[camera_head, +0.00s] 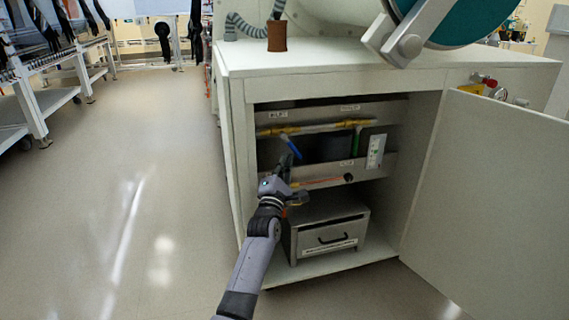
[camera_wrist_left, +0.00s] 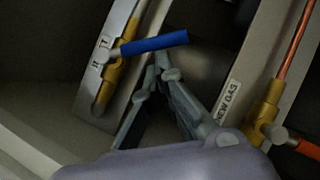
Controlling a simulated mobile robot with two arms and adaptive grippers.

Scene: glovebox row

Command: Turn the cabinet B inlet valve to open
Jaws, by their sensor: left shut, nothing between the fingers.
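Inside the open cabinet, a valve with a blue handle (camera_head: 291,147) sits at the left of the upper pipe, under a small label I cannot read. Its handle slants down and to the right from its brass body. In the left wrist view the blue handle (camera_wrist_left: 152,44) crosses just beyond the fingertips, with the brass valve body (camera_wrist_left: 117,50) to its left. My left gripper (camera_head: 285,166) is shut and empty just below the handle. Its fingertips (camera_wrist_left: 161,66) come very close to it; I cannot tell whether they touch. My right gripper is not in view.
A red-orange handle (camera_head: 322,181) lies on the lower panel. A metal box (camera_head: 327,238) stands below. The cabinet door (camera_head: 485,200) hangs open at right. Floor at left is clear.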

